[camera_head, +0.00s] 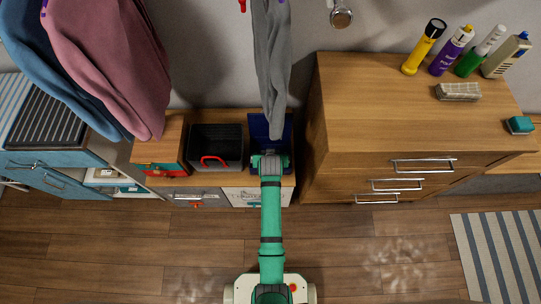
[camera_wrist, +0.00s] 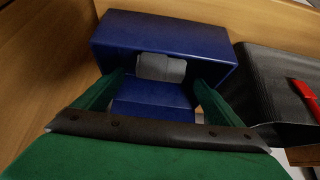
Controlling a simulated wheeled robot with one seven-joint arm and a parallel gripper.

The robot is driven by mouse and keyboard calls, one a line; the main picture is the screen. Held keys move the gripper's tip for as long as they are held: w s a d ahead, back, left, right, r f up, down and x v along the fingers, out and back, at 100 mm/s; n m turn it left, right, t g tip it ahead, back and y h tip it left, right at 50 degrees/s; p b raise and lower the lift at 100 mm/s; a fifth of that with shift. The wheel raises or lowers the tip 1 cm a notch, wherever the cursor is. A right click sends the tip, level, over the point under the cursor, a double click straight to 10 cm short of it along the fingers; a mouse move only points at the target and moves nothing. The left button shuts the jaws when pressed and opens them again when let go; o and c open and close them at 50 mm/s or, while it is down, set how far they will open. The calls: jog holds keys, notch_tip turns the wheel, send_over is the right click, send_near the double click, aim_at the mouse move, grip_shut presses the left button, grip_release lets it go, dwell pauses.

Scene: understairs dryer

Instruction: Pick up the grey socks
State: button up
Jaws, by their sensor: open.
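The grey socks (camera_wrist: 162,68) show in the wrist view as a small rolled grey bundle inside a blue bin (camera_wrist: 120,35). The blue bin also shows in the head view (camera_head: 259,128), on the low bench beside the tall wooden drawers. My gripper (camera_wrist: 155,88) is open, with one green finger on each side of the bin's opening. The socks lie between and just beyond the fingertips; contact cannot be told. In the head view my gripper (camera_head: 270,160) reaches over the bin and hides the socks.
A black basket (camera_head: 216,142) with a red handle stands just left of the bin. A grey garment (camera_head: 272,70) hangs down above the bin. A wooden drawer cabinet (camera_head: 400,120) rises close on the right, with bottles on top.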

jog(key=shift+x, duration=2.6)
jog(key=shift+s, duration=0.1)
jog(key=shift+c, duration=0.4)
jog(key=c, duration=1.1)
jog(key=shift+o, duration=0.2)
